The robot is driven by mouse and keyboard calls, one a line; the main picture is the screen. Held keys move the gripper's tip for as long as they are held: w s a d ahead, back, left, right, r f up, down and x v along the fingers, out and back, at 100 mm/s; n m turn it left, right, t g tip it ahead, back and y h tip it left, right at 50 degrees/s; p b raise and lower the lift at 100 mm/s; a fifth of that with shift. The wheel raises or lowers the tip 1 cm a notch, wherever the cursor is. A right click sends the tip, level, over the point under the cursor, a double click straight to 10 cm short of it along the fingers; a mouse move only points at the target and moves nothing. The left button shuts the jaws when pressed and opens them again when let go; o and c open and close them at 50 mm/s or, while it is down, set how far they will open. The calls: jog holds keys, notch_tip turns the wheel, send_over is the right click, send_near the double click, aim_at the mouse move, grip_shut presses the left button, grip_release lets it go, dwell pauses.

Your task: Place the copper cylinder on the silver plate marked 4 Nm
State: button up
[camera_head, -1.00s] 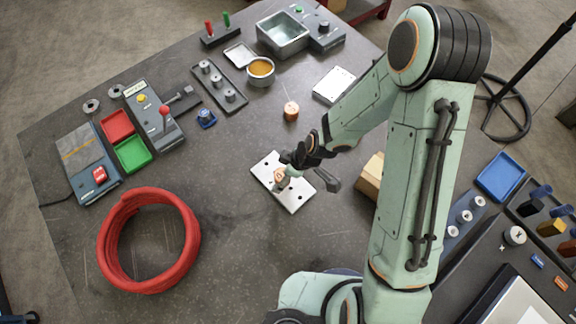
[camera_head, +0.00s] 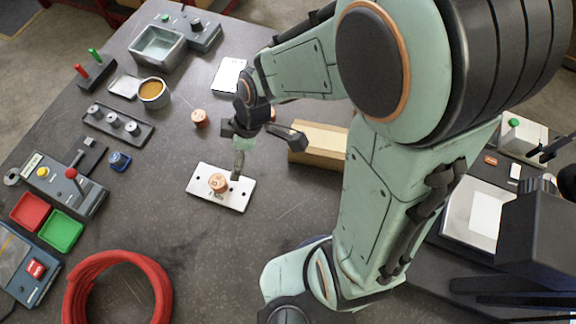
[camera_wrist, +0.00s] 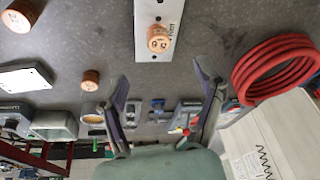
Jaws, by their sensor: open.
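A copper cylinder (camera_head: 218,182) stands upright on the silver plate (camera_head: 240,195), left of the plate's middle. The plate's printed mark is partly covered by the cylinder and too small to read surely. In the wrist view the same cylinder (camera_wrist: 159,42) stands on the plate (camera_wrist: 148,73), beyond the fingertips. My gripper (camera_head: 268,156) is open and empty, to the right of the cylinder and apart from it; one finger overlaps the plate's upper right part in the head view. The wrist view shows both fingers (camera_wrist: 160,80) spread with nothing between them.
Another copper cylinder (camera_head: 200,118) stands on the table behind the plate. A third (camera_head: 272,114) is partly hidden behind my gripper. A cardboard-coloured block (camera_head: 318,143) lies right of the gripper. A red hose coil (camera_head: 118,290) lies front left.

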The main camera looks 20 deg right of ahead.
jog(key=s+d+r+m+h, duration=0.1)
jog(key=s+d+r+m, duration=0.2)
jog(key=s+m, duration=0.3)
jog(key=s+d+r+m+h, duration=0.1)
jog(key=s+d+r+m, duration=0.3)
jog(key=s+r+m, duration=0.2)
jog(key=shift+s+m+g+h, duration=0.3)
jog(key=shift+m+g+h, duration=0.1)
